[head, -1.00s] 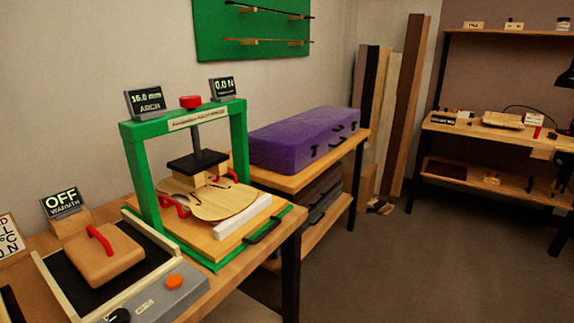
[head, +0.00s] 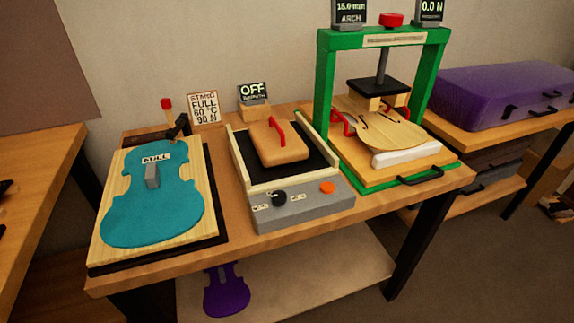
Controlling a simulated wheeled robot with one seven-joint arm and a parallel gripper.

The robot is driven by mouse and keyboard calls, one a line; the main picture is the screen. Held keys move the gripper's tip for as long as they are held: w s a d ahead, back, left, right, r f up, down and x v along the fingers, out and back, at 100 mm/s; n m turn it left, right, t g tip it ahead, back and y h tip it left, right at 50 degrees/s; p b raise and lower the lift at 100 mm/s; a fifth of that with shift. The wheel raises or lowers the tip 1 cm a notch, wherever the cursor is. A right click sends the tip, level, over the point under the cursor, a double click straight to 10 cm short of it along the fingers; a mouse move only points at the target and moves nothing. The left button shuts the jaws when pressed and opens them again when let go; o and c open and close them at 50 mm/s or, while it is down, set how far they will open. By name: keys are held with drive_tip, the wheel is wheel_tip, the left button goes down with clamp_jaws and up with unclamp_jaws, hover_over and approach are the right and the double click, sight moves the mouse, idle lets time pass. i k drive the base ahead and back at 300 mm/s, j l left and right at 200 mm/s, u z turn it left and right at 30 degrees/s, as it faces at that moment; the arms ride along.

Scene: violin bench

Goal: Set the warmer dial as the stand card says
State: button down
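The warmer (head: 305,213) stands in the middle of the bench, a grey-fronted box with a black bed. Its black dial (head: 278,198) is on the front panel at the left, between small labels too small to read. An orange button (head: 327,187) is to the dial's right. A wooden block with a red handle (head: 279,146) lies on the bed. The warmer's display (head: 252,92) reads OFF. The stand card (head: 204,107) behind reads STAND, FULL, 60 °C, 90 N. My gripper is not in view.
A purple case (head: 490,95) is beyond. A purple template (head: 226,290) sits below.

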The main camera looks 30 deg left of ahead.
sight(278, 196)
drive_tip(key=j+u, duration=0.2)
drive_tip(key=u, duration=0.25)
drive_tip(key=j+u, duration=0.15)
drive_tip(key=u, duration=0.25)
drive_tip(key=j+u, duration=0.2)
drive_tip(key=u, duration=0.25)
drive_tip(key=k+j+z, duration=0.1)
drive_tip(key=j+z, duration=0.3)
drive_tip(key=k+j+z, duration=0.15)
drive_tip(key=z, duration=0.25)
drive_tip(key=k+j+z, duration=0.2)
drive_tip(key=z, duration=0.25)
drive_tip(key=k+j, duration=0.05)
